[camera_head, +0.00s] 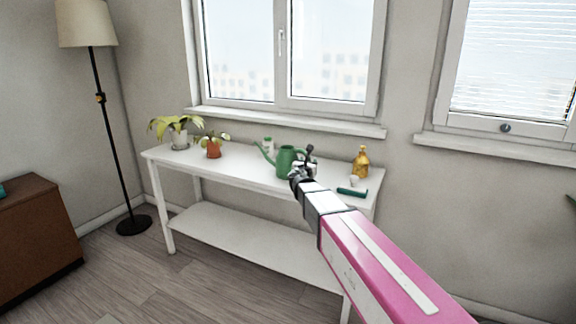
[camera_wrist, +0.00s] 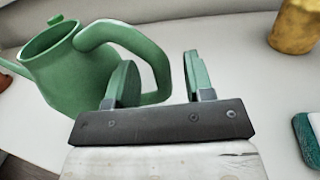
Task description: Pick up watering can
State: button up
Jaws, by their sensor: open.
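The green watering can (camera_head: 284,161) stands upright on the white table, its spout to the left. In the wrist view the can (camera_wrist: 72,78) fills the upper left, with its looped handle (camera_wrist: 152,50) on the side facing my gripper. My gripper (camera_wrist: 160,80) is open; the outer part of the handle shows between its two fingers, and the left finger overlaps the handle's opening. Whether a finger touches the handle I cannot tell. In the head view my gripper (camera_head: 306,165) is at the can's right side and partly hides the handle.
The window wall is behind.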

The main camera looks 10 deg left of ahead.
jog(key=w, duration=0.3)
jog(key=shift+w+d, duration=0.25)
jog(key=shift+w, duration=0.05)
grip_shut()
jog(key=shift+r, duration=0.1)
